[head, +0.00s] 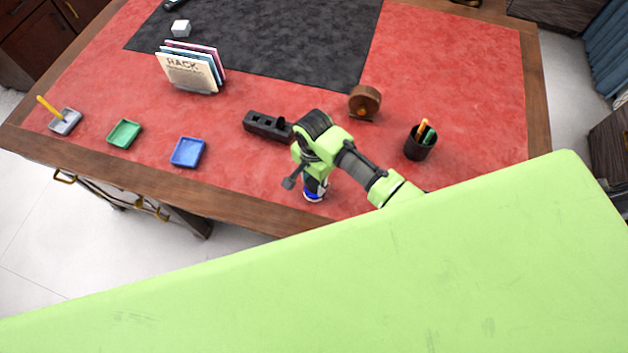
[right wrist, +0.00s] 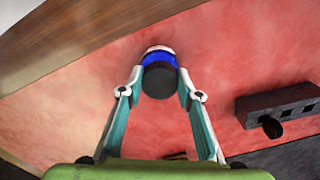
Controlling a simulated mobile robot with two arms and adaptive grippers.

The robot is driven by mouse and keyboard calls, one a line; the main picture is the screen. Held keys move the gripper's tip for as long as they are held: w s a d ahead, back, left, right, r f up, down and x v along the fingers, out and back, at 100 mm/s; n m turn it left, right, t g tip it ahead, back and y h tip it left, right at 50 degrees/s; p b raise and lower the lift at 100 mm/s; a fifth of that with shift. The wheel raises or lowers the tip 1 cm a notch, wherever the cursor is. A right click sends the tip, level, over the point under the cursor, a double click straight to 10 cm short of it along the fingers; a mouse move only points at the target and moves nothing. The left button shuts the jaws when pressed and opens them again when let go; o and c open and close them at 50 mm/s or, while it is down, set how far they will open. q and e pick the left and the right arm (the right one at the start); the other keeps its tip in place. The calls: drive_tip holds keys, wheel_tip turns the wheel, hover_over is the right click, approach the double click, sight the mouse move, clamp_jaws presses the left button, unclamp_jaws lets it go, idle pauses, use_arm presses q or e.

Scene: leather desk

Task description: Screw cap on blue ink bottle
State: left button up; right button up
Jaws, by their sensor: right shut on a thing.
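The blue ink bottle (head: 313,195) stands near the front edge of the red desk top, mostly under my right gripper (head: 309,185). In the right wrist view the bottle (right wrist: 158,56) shows a blue body and a pale end. The black cap (right wrist: 159,82) is in line with the bottle, at its near end. My right gripper (right wrist: 160,84) is shut on the black cap, one finger on each side. Whether the cap is threaded on or only resting there cannot be told. My left gripper is not in view.
A black slotted block (head: 262,125) lies just left of my right gripper. A brown round object (head: 365,102) and a pen cup (head: 420,143) stand to the right. Blue (head: 188,152), green (head: 124,134) and grey (head: 65,122) trays sit left. Upright booklets (head: 190,72) stand behind.

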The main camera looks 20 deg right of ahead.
drive_tip(key=m, duration=0.4)
drive_tip(key=shift+f, duration=0.1)
idle(0.3)
drive_tip(key=shift+m, duration=1.1)
drive_tip(key=m, duration=0.2)
drive_tip(key=shift+w+m, duration=0.1)
drive_tip(key=shift+m, duration=0.3)
drive_tip(key=o, duration=1.1)
